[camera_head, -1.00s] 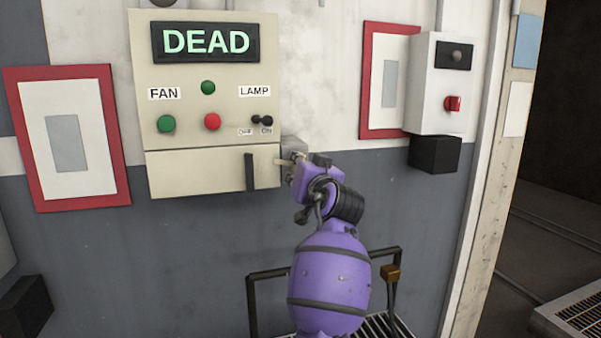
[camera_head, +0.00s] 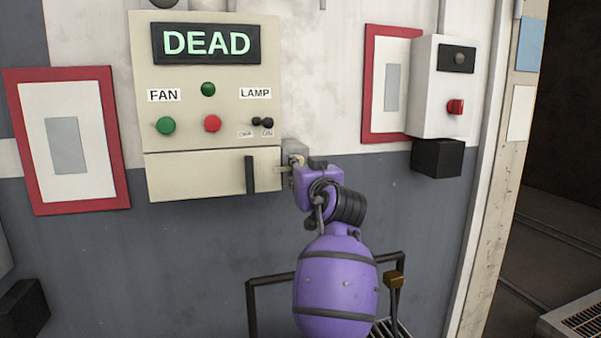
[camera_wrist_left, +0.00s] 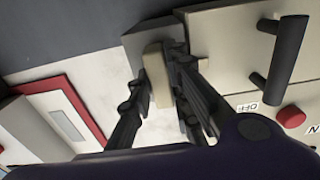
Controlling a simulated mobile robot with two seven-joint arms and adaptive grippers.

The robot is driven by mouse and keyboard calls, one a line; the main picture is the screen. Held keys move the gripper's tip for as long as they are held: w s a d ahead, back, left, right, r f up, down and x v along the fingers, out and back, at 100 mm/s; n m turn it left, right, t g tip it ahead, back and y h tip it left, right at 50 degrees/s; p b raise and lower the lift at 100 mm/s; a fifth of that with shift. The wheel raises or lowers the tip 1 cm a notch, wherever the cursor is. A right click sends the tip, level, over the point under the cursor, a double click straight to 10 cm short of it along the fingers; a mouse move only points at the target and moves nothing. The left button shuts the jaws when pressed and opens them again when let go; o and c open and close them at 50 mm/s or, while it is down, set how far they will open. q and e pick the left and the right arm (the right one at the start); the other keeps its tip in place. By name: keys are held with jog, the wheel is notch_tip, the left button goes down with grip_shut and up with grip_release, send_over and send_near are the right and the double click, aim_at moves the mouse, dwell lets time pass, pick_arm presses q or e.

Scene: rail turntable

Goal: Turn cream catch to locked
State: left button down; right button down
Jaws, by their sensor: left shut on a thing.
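The cream catch (camera_wrist_left: 156,76) is a short bar on a grey block (camera_wrist_left: 133,40) at the side of the cream control box. In the wrist view it lies between the two dark fingers of my left gripper (camera_wrist_left: 160,92), which is shut on it. In the head view a small end of the catch (camera_head: 282,169) sticks out level to the left, toward the box's lower door. My left gripper (camera_head: 297,167) hides much of the catch and block there. My right gripper is not in view.
The cream box (camera_head: 205,55) has a DEAD display, round buttons and a small switch. Its lower door (camera_head: 200,174) has a black upright handle (camera_head: 249,174), just left of the catch. A white box with a red knob (camera_head: 455,107) hangs to the right. A dark rail (camera_head: 270,281) stands below.

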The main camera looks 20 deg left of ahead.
pick_arm(q)
jog(key=c, duration=1.7)
grip_release()
jog(key=shift+o, duration=0.3)
jog(key=shift+d, duration=0.1)
jog(key=v, duration=1.2)
